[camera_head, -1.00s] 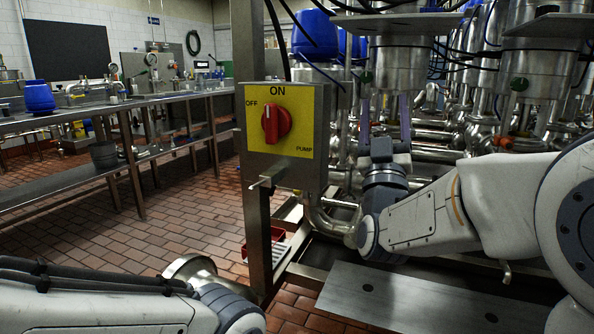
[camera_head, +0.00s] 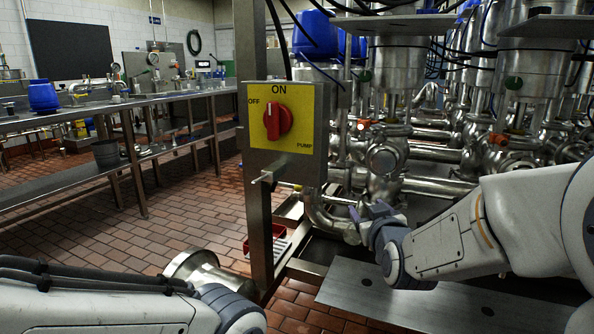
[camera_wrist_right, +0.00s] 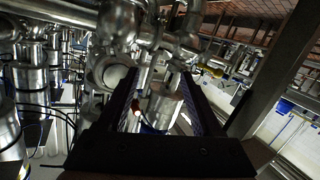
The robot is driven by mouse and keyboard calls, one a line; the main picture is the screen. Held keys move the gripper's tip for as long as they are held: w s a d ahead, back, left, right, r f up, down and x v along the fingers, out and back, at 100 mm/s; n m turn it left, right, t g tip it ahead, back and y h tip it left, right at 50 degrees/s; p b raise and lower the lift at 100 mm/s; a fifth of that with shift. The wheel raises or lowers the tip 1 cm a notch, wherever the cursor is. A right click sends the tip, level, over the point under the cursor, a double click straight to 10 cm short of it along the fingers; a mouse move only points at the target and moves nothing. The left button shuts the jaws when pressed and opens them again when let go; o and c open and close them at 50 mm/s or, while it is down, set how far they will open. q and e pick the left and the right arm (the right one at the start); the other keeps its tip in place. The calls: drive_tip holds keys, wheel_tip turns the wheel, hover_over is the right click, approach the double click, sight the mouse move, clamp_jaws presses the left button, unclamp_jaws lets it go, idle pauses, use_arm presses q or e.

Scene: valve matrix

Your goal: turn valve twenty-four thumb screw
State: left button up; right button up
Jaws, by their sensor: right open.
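The steel valves stand in rows at the right in the head view; one valve housing (camera_head: 396,68) stands behind my right arm. No number can be read, so I cannot tell which is valve twenty-four, nor make out its thumb screw. My right gripper (camera_head: 368,212) is low in front of the pipes, right of the pump switch box. In the right wrist view its two dark fingers (camera_wrist_right: 163,85) are apart, with a steel cylinder and a small red spot (camera_wrist_right: 136,106) seen between them, apparently beyond. My left arm shows at the bottom left; its gripper is out of view.
A yellow pump switch panel (camera_head: 281,119) with a red knob is fixed to a steel post (camera_head: 252,150). A steel plate (camera_head: 420,298) lies below my right arm. Steel pipes (camera_head: 430,187) crowd behind it. Benches (camera_head: 160,105) stand left; tiled floor lies open between.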

drive_tip(key=s+d+f+m+g, duration=0.3)
drive_tip(key=s+f+g, duration=1)
drive_tip(key=s+f, duration=0.8)
drive_tip(key=s+a+r+n+g+p, duration=0.35)
drive_tip(key=s+a+r+n, duration=0.55)
drive_tip(key=s+a, duration=0.45)
wheel_tip(320, 180, up, 39)
drive_tip(key=m+p, duration=0.1)
drive_tip(key=p, duration=3.7)
drive_tip(key=shift+s+y+p, duration=0.2)
drive_tip(key=shift+y+p, duration=0.1)
drive_tip(key=shift+y, duration=0.1)
